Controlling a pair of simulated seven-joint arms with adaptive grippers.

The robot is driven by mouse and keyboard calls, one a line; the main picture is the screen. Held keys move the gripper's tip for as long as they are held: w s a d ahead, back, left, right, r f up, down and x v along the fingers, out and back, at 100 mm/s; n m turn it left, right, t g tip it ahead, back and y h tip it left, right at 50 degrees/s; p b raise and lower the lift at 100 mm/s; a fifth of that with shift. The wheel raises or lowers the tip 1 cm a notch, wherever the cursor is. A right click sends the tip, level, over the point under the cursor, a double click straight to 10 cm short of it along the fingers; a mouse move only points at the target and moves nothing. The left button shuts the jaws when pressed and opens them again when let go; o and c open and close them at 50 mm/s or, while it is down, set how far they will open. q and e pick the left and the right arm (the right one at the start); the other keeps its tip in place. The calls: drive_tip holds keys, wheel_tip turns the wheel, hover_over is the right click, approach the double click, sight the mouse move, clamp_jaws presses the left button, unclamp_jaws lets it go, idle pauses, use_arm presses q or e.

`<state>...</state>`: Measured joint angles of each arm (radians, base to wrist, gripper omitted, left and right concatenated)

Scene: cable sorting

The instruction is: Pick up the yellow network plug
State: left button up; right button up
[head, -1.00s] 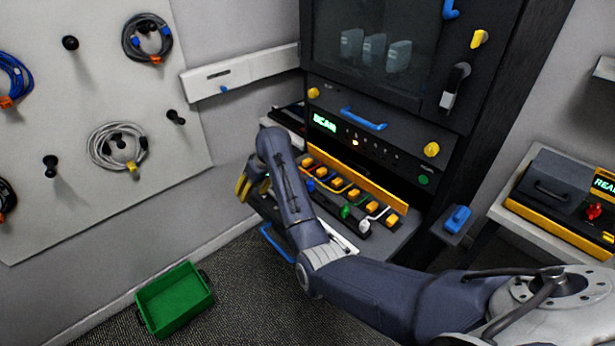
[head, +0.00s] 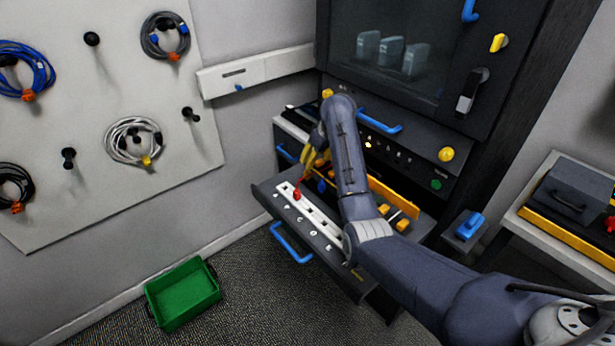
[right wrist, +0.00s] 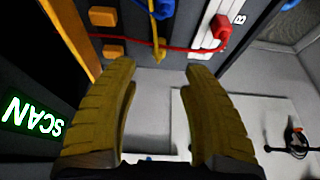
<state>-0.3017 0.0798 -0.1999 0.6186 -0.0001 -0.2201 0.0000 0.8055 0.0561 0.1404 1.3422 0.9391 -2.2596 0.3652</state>
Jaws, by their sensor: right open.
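The yellow network plug (right wrist: 158,46) shows in the right wrist view as a thin yellow piece with a yellow cable, just beyond and between my fingertips. My right gripper (right wrist: 160,68) is open, one yellow finger on each side of it, with no clear contact. In the head view my right gripper (head: 311,163) is over the left end of the open drawer (head: 268,193). There I cannot make out the yellow plug apart from the yellow fingers. My left gripper is not in view.
A red plug (right wrist: 222,27) sits on the white strip, its red cable crossing behind the yellow plug. A blue plug (right wrist: 160,8) is close by. Orange blocks (right wrist: 113,50) line the left side. A green bin (head: 183,293) stands on the floor.

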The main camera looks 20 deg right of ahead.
sight(308, 172)
drive_tip(key=shift+w+x, duration=0.2)
drive_tip(key=shift+x, duration=5.35)
drive_tip(key=shift+r, duration=0.1)
clamp_jaws()
